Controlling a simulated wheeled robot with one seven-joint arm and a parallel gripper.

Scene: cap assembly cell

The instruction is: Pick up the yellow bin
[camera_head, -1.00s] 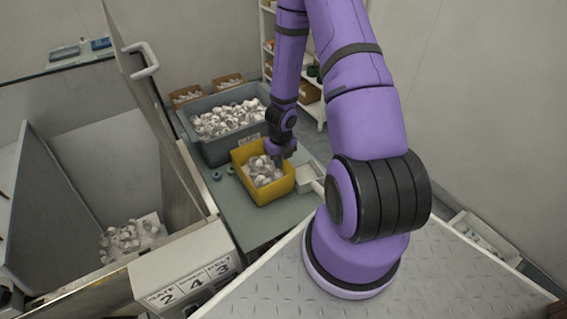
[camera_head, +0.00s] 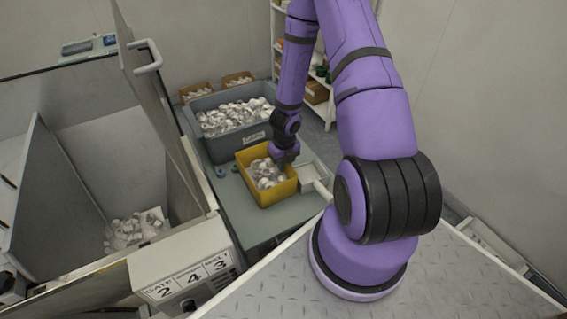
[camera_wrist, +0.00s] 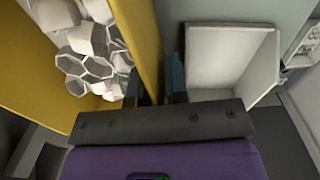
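The yellow bin (camera_head: 271,197) stands on the grey-green table, holding a heap of pale caps. In the wrist view the yellow bin's near wall (camera_wrist: 141,30) runs up between my two fingers, with the caps (camera_wrist: 92,50) to its left. My gripper (camera_wrist: 155,84) is open and straddles this wall, one finger on the inside and one outside. A narrow gap seems to show beside the outer finger. In the head view my gripper (camera_head: 286,163) is at the bin's right side, and its fingertips are hard to make out.
A large grey bin of caps (camera_head: 219,150) stands just behind the yellow bin. A small white tray (camera_head: 314,178) sits close on the right; it also shows in the wrist view (camera_wrist: 215,75). A labelled machine box (camera_head: 185,262) and open door (camera_head: 160,110) are on the left.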

